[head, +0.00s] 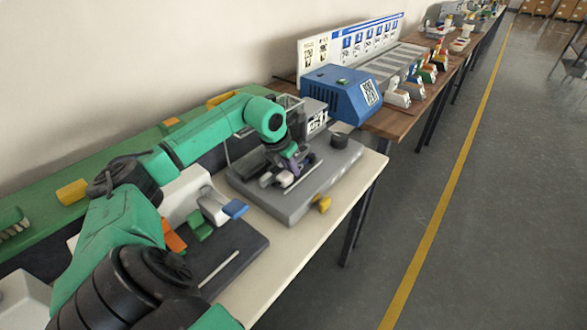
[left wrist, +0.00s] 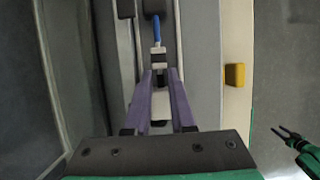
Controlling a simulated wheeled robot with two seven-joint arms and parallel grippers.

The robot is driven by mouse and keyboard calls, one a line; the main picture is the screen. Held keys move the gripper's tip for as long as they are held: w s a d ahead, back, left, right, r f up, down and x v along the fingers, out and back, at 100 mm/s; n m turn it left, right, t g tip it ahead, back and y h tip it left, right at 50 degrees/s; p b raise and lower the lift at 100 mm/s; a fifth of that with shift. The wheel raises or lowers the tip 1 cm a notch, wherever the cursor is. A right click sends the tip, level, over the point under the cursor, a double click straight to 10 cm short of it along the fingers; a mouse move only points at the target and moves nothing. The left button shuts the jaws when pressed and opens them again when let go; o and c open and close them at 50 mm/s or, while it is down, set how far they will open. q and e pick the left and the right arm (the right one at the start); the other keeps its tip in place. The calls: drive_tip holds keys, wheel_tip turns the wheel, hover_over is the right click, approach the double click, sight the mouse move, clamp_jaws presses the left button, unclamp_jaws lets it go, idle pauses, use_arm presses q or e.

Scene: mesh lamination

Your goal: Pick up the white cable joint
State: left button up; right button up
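In the left wrist view a small white joint with dark bands (left wrist: 158,58) sits at the end of a blue cable (left wrist: 157,30). My left gripper (left wrist: 160,74) has its two purple fingers on either side of the joint's near, dark end. The fingers stand apart, and I cannot tell whether they touch it. In the head view my left gripper (head: 292,170) points down over a grey fixture (head: 258,200), and the joint cannot be made out there. My right gripper (left wrist: 287,134) shows at the right edge of the left wrist view, its dark fingers spread and empty.
A yellow block (left wrist: 235,75) lies beside the fixture, and it also shows in the head view (head: 322,204). A blue box (head: 343,88) stands behind the fixture. A dark tray with a blue-tipped part (head: 235,209) is at the near left. The floor aisle at right is clear.

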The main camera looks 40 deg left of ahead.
use_arm(q)
drive_tip(key=shift+w+f, duration=0.2)
drive_tip(key=shift+f, duration=0.25)
drive_tip(key=shift+r, duration=0.1)
clamp_jaws()
